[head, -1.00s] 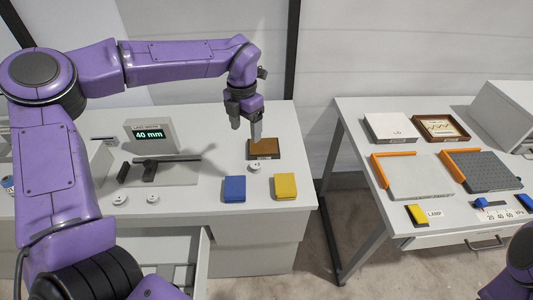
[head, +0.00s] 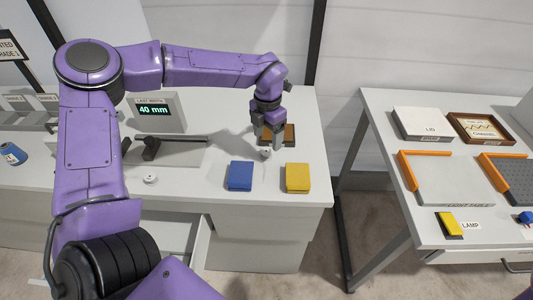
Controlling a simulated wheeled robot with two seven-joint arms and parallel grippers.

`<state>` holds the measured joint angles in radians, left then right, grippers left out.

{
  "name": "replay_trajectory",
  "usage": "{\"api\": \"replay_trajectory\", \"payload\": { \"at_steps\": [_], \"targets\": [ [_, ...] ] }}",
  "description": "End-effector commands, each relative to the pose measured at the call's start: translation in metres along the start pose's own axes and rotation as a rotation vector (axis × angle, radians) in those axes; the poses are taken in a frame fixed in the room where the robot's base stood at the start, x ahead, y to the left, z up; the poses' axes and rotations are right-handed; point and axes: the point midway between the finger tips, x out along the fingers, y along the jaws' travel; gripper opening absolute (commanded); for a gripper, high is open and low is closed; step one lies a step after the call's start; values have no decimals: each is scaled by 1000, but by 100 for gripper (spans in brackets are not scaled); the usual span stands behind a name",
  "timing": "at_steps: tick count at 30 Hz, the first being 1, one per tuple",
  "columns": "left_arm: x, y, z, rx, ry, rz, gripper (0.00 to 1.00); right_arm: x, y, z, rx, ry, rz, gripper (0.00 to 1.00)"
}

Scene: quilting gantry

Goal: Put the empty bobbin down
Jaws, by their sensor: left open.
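A small white bobbin (head: 265,153) sits on the left table, just in front of a brown tray (head: 290,134). Another white disc (head: 150,179) lies further left on the same table. My left gripper (head: 267,142) is open and points down, with its fingertips just above and behind the bobbin in the picture. The gripper covers part of the tray. I cannot tell whether the fingers touch the bobbin. My right gripper is out of view.
A blue block (head: 240,176) and a yellow block (head: 297,178) lie near the table's front edge. A display reading 40 mm (head: 153,110) stands behind a dark bar. A gap separates the right table (head: 385,99), which holds a lid and orange-edged plates.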

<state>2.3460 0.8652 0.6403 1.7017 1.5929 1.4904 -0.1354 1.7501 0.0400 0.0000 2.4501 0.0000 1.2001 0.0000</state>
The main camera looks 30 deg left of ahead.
Motion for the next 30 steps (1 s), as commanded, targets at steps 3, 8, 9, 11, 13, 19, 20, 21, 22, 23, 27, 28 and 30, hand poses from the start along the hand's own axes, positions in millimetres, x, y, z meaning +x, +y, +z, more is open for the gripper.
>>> {"api": "replay_trajectory", "payload": {
  "at_steps": [3, 8, 9, 11, 13, 19, 20, 21, 22, 23, 27, 28, 30],
  "targets": [
    [11, 1, 0, -1, 3, -1, 72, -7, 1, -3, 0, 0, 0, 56],
    [39, 6, 0, 0, 4, -1, 72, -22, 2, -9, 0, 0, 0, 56],
    [47, 6, 0, 1, 3, -1, 72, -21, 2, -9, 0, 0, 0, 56],
    [54, 6, 0, -1, 2, -1, 72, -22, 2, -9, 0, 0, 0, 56],
    [59, 6, 1, 0, -1, 0, 72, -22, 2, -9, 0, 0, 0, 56],
    [60, 6, 1, 0, -2, 0, 69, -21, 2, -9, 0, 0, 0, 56],
    [60, 6, 1, 0, -2, 0, 59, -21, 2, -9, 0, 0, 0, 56],
    [60, 6, 1, 0, -2, 0, 46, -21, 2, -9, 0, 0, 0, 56],
    [60, 6, 1, 0, -2, 0, 36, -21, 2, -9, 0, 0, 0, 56],
    [60, 6, 1, 0, -2, 0, 27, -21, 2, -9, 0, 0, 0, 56],
    [60, 6, 1, 0, -2, 0, 8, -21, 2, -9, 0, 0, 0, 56],
    [60, 6, 1, 0, -2, 0, 8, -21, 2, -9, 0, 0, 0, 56],
    [60, 6, 1, 0, -2, 0, 8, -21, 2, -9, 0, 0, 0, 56]
  ]
}}
